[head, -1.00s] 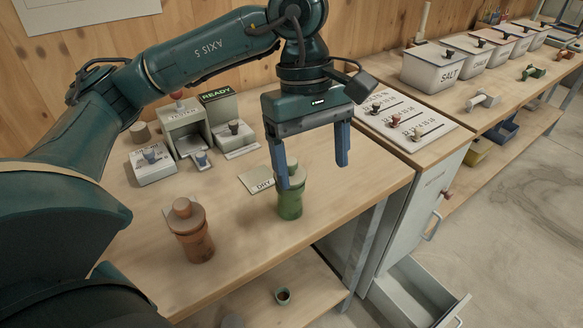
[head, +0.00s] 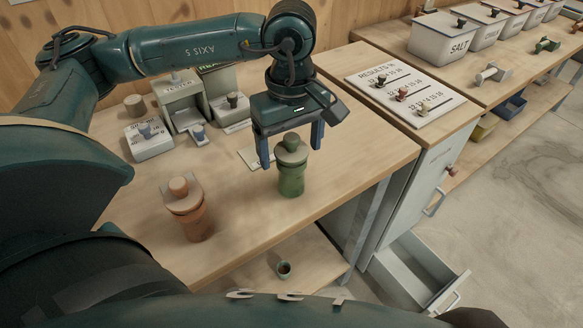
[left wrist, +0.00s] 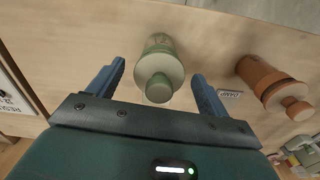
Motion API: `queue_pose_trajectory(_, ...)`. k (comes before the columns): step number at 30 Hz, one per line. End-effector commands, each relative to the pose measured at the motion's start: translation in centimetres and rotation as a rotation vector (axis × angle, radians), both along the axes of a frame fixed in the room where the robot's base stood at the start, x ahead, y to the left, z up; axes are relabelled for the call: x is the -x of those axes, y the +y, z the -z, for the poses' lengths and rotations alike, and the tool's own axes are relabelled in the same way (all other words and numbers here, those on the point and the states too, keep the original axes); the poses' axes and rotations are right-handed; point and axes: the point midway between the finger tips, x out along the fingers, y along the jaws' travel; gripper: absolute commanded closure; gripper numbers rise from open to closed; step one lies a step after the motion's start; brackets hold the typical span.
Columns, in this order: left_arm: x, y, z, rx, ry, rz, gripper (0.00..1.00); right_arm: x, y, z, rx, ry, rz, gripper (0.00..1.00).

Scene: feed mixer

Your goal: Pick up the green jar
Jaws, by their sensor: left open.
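The green jar (head: 291,172) stands upright on the wooden bench, with a pale round lid and knob on top. In the left wrist view the green jar (left wrist: 159,66) lies ahead of and between the two blue fingers (left wrist: 155,80), with clear space on both sides. The fingers do not appear to touch it. The head view does not show my right gripper.
An orange-brown jar (head: 188,210) stands to the left of the green one. Grey test devices (head: 183,105) sit behind. The results board (head: 404,92) and salt box (head: 441,39) are at the right. A small cup (head: 284,269) is on the lower shelf. An open drawer (head: 415,283) juts out.

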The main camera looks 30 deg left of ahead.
Motion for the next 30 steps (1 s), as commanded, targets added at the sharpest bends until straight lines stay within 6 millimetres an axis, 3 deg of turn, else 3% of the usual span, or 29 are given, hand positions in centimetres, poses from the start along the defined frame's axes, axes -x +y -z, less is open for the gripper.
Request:
queue_pose_trajectory(6, 0.1, 0.0, 2.9, -0.001, 0.003, 0.001, 0.21, 0.0, -0.1, -0.2, 0.008, 0.000, -0.001, 1.00)
queue_pose_trajectory(14, 0.0, -0.1, 3.3, 0.001, 0.000, 0.001, 0.21, 0.0, -0.1, -0.1, 0.009, 0.001, -0.002, 1.00)
queue_pose_trajectory(30, 0.0, -0.1, 3.3, 0.001, 0.000, 0.001, 0.64, 0.0, 0.0, -0.1, 0.008, 0.000, -0.002, 1.00)
